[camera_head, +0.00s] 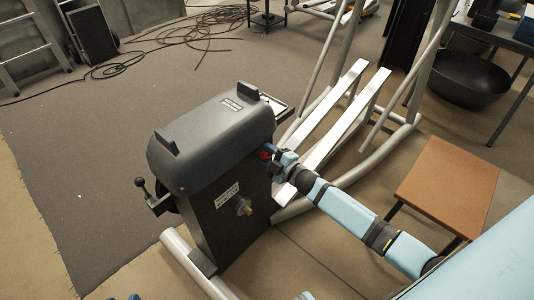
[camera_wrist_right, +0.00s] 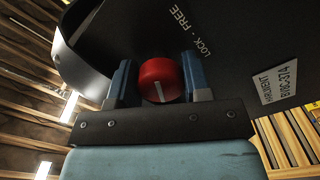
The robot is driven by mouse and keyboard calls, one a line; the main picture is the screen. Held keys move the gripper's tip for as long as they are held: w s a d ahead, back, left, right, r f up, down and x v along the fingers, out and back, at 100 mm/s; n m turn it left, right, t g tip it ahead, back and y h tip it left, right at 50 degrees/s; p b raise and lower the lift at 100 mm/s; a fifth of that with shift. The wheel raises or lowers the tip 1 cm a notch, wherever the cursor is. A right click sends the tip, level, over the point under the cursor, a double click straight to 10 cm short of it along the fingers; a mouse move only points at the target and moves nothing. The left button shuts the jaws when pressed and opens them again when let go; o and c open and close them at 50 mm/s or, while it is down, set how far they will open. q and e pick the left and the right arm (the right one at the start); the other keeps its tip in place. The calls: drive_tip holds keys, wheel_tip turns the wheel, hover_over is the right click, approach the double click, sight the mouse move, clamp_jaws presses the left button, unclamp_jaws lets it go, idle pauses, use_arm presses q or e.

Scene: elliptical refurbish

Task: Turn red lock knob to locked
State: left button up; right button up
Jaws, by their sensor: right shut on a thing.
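The red lock knob (camera_wrist_right: 160,80) is round, with a short white line on its face, and sits on the dark machine housing. In the wrist view the line runs nearly upright, toward my palm. A "LOCK - FREE" label (camera_wrist_right: 190,32) is printed on the housing above and to the right. My right gripper (camera_wrist_right: 158,74) has its blue fingers on either side of the knob, shut on it. In the head view my right gripper (camera_head: 271,157) reaches the housing's right side, where a little of the red knob (camera_head: 264,155) shows. My left gripper is not clearly visible.
The dark elliptical machine housing (camera_head: 215,135) stands mid-floor, with a black ball-ended lever (camera_head: 141,183) on its left and silver rails (camera_head: 330,110) behind. A brown-topped stool (camera_head: 447,180) is at right, near my right arm. Cables (camera_head: 190,35) lie at the back.

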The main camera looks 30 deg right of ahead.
drive_tip(key=n, duration=0.4)
drive_tip(key=shift+n, duration=0.4)
use_arm(q)
drive_tip(key=shift+w+d+r+t, duration=0.25)
drive_tip(key=shift+w+r+t, duration=0.05)
drive_tip(key=shift+r, duration=0.25)
use_arm(e)
drive_tip(key=shift+n, duration=0.8)
use_arm(q)
drive_tip(key=shift+s+a+f, duration=0.1)
drive_tip(key=shift+s+f, duration=0.05)
drive_tip(key=shift+f, duration=0.05)
use_arm(e)
drive_tip(key=o, duration=0.9)
